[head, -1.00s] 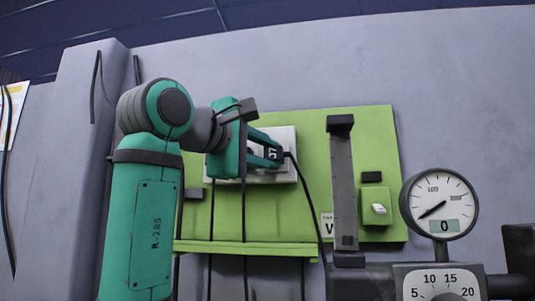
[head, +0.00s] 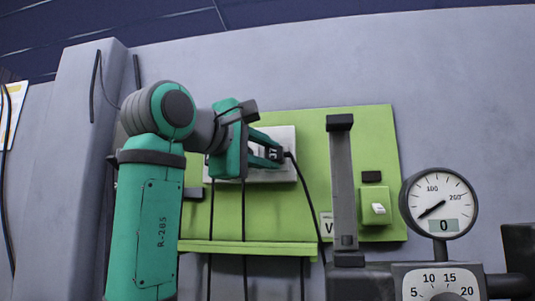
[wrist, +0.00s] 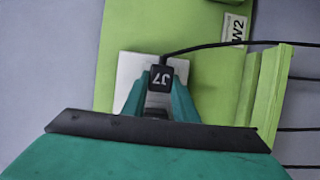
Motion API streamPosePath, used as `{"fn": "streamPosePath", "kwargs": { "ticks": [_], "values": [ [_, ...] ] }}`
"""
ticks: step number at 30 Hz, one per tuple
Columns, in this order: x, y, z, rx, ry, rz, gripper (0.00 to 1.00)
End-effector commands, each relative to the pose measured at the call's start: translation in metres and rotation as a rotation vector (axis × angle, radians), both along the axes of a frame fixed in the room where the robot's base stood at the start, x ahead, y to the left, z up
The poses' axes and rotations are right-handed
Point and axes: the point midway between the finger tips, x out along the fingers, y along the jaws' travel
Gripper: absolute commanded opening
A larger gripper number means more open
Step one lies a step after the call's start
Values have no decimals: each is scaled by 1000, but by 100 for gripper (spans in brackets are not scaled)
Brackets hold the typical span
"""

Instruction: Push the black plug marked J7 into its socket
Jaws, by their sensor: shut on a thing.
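The black plug marked J7 (wrist: 161,77) sits between the two fingertips of my gripper (wrist: 159,90), which are shut on it. In the head view, my gripper (head: 268,156) holds the plug (head: 281,156) in front of a white socket plate (head: 287,136) on a green panel. The plate also shows behind the plug in the wrist view (wrist: 128,72). A black cable runs from the plug. The socket opening is hidden behind the plug and fingers, so I cannot tell whether the plug is partly in it.
The green panel (head: 370,145) is fixed to a grey wall. A dark upright bracket (head: 342,190) stands right of the plate, near a small switch (head: 378,209) and a round gauge (head: 439,203) reading 0. A green ledge (head: 250,248) and hanging cables lie below.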

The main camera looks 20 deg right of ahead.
Motion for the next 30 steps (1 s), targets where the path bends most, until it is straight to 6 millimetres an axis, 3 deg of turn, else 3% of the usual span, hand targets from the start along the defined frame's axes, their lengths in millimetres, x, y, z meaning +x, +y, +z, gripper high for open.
{"fn": "streamPosePath", "kwargs": {
  "ticks": [6,7,9,10,22,30],
  "values": [
    [3,-2,0,0,0,0,6],
    [3,-2,0,0,0,0,28],
    [3,-2,0,0,0,0,45],
    [3,-2,0,0,0,0,48],
    [-1,4,0,1,-1,1,48],
    [-26,43,0,-1,-3,1,48]
  ]
}}
